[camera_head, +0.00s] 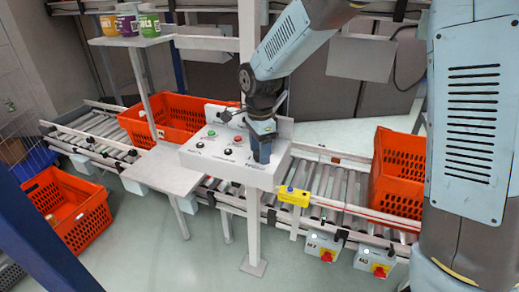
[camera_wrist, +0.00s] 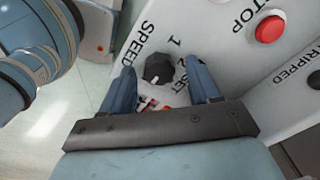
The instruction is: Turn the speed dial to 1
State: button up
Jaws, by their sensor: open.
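The speed dial (camera_wrist: 158,68) is a small black knob on the white control panel (camera_wrist: 220,70). The word SPEED and a 1 are printed beside it; another marking is partly hidden. A small light mark shows on the lower part of the knob, but I cannot tell which number it points to. My gripper (camera_wrist: 160,76) is open, with one blue finger on each side of the dial. I cannot tell whether either finger touches it. In the head view my gripper (camera_head: 262,148) is at the right part of the control box (camera_head: 215,165) and hides the dial.
A red STOP button (camera_wrist: 270,29) is near the dial on the panel. The box stands above a roller conveyor (camera_head: 325,205) carrying orange totes, one at left (camera_head: 165,112) and one at right (camera_head: 397,180). A grey shelf (camera_head: 165,178) adjoins the box on the left.

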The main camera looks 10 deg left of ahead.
jog(key=shift+f, duration=0.1)
jog(key=shift+c, duration=0.4)
jog(key=c, duration=1)
jog(key=shift+o, duration=0.2)
